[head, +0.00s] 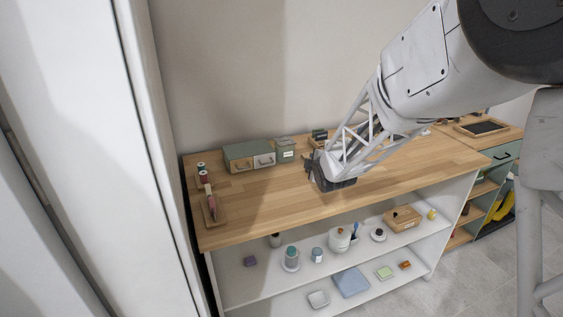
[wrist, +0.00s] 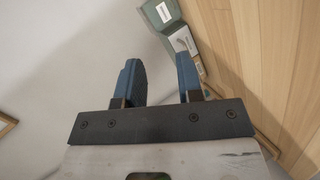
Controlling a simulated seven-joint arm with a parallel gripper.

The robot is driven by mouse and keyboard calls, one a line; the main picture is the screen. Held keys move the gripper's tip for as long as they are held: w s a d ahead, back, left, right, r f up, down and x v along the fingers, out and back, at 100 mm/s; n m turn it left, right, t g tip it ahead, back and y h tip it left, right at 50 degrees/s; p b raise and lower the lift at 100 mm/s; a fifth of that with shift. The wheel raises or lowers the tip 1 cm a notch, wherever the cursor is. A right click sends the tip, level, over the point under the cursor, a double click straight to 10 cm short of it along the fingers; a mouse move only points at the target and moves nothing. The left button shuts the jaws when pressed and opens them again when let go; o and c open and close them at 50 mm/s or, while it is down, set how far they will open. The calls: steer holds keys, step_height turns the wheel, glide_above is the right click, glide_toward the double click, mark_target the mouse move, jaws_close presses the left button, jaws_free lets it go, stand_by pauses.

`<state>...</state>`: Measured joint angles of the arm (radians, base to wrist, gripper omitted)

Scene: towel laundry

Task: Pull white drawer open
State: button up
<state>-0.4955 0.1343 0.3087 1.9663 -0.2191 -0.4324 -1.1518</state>
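A small green drawer box (head: 249,148) stands on the wooden counter against the wall. Its front has a tan drawer (head: 242,165) on the left and the white drawer (head: 264,160) on the right, each with a handle. Both look shut. In the wrist view the white drawer (wrist: 181,39) shows at the top, just beyond the right finger, partly hidden by it. My gripper (head: 312,164) is to the right of the box, above the counter. In the wrist view my gripper (wrist: 158,68) has its two blue fingers apart with nothing between them.
A small green labelled container (head: 285,150) stands just right of the drawer box. Spools and a tray (head: 213,209) lie at the counter's left end. Shelves below hold jars and boxes. The counter (head: 265,195) in front of the drawers is clear.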

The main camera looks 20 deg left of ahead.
mark_target(262, 156)
steer(key=a+f+n+y, duration=0.1)
steer(key=a+f, duration=0.1)
steer(key=a, duration=0.2)
steer(key=a+f+n+y, duration=0.1)
steer(key=a+f+n, duration=0.1)
steer(key=a, duration=0.3)
steer(key=a+f+n+y, duration=0.1)
steer(key=a+f+n, duration=0.1)
steer(key=a+f, duration=0.1)
steer(key=shift+w+a+y, duration=0.3)
steer(key=shift+a, duration=0.5)
steer(key=shift+w+a, duration=0.1)
steer(key=shift+x, duration=3.75)
jaws_close()
